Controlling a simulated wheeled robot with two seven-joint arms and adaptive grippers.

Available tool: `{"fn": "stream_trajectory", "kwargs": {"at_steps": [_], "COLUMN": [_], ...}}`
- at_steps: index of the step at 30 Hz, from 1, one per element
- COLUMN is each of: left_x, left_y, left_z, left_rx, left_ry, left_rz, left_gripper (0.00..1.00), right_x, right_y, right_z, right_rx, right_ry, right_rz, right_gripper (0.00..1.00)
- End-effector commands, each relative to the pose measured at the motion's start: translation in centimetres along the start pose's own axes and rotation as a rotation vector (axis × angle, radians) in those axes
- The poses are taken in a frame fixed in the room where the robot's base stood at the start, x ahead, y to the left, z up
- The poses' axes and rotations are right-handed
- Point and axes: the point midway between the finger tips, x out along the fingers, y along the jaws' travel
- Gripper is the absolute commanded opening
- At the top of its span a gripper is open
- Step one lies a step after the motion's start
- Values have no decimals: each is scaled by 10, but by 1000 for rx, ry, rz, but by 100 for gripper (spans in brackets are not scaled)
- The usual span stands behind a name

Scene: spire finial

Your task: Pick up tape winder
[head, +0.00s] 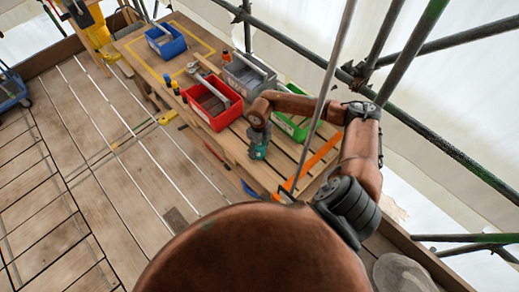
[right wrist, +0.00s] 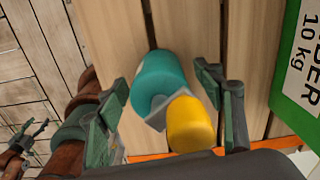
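The likely tape winder is a teal rounded body (right wrist: 158,78) with a grey bracket and a yellow rounded part, lying on wooden planks in the right wrist view. My right gripper (right wrist: 163,88) is open, with one finger on each side of it and gaps showing on both sides. In the head view the right gripper (head: 258,149) points down over the planked bench, and the winder is hard to tell from it. My left gripper (right wrist: 27,137) shows small at the left of the right wrist view, its fingers apart and empty.
A green bin (head: 291,127) stands close beside the right arm; its labelled side fills the right of the wrist view. A red bin (head: 212,104), grey bin (head: 246,76) and blue bin (head: 165,42) stand behind. Scaffold poles (head: 330,65) cross near the right arm.

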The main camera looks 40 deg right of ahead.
Motion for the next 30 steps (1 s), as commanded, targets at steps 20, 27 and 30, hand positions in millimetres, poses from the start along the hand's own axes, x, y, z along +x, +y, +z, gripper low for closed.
{"fn": "stream_trajectory", "kwargs": {"at_steps": [20, 27, 30], "left_x": [0, 0, 1], "left_y": [0, 1, 1], "left_z": [-2, -3, -3], "left_rx": [1, 1, 1], "left_ry": [3, 3, 3], "left_rz": [0, 1, 1], "left_gripper": [60, 60, 60], "right_x": [0, -1, -3], "right_y": [0, 0, 0], "right_z": [0, 0, 0], "right_rx": [0, 0, 0], "right_ry": [0, 0, -1], "right_rz": [0, 0, -1], "right_gripper": [16, 13, 13]}}
